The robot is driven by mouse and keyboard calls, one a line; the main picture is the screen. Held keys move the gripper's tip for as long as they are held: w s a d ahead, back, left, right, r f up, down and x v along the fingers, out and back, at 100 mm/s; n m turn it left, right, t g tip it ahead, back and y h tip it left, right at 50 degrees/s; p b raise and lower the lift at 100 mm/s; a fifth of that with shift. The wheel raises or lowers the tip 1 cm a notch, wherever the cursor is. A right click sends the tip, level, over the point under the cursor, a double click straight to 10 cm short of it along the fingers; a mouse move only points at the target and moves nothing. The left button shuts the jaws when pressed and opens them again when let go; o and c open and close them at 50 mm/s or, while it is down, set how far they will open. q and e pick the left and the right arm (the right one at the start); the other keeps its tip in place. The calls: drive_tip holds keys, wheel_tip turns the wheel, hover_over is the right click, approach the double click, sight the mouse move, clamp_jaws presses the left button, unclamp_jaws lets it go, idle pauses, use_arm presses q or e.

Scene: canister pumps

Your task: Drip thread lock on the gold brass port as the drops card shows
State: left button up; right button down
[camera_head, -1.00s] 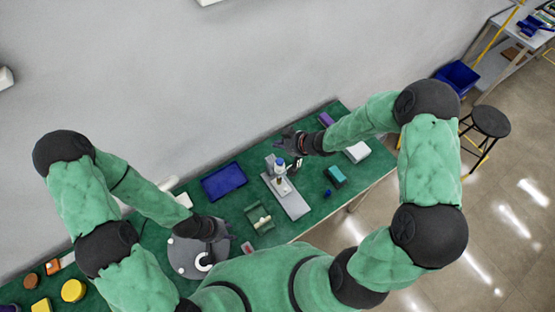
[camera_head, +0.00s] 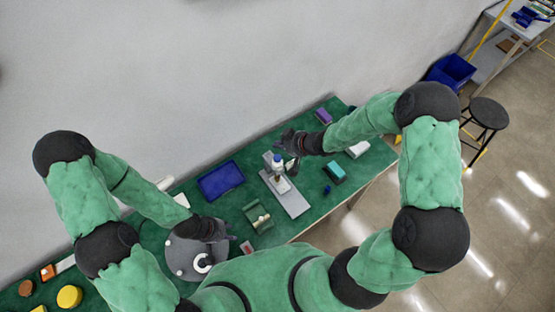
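A small blue-and-white bottle (camera_head: 278,160) is over the grey plate (camera_head: 296,206) at the bench's middle. A small brass-coloured piece (camera_head: 284,186) shows just below it on the plate, likely the gold port; the gap between them is too small to tell. My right gripper (camera_head: 288,148) is right beside the bottle, its dark fingers around or next to it; its grip is unclear. My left gripper (camera_head: 226,239) is low, over the dark grey round body at the bench's near side; its fingers are too small to read. A small reddish card (camera_head: 247,247) lies nearby, its marks unreadable.
A blue tray (camera_head: 221,181) and a green holder (camera_head: 257,215) lie left of the plate. A teal box (camera_head: 335,172), a small blue piece (camera_head: 327,189), a white block (camera_head: 358,149) and a purple block (camera_head: 323,116) lie right. Yellow (camera_head: 69,296) and brown round pieces are far left.

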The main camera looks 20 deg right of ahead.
drive_tip(key=b, duration=0.4)
hover_over(279, 159)
wheel_tip(279, 159, down, 4)
drive_tip(key=shift+f, duration=0.2)
drive_tip(key=shift+w+f+b, duration=0.1)
drive_tip(key=shift+f+b, duration=0.2)
drive_tip(key=shift+f, duration=0.45)
drive_tip(key=shift+f, duration=0.15)
idle(0.3)
drive_tip(key=shift+f, duration=0.3)
drive_tip(key=shift+f+b, duration=0.55)
drive_tip(key=shift+b, duration=0.1)
idle(0.8)
idle(0.3)
drive_tip(key=shift+r+p, duration=1)
drive_tip(key=shift+p, duration=0.05)
drive_tip(key=shift+r, duration=0.1)
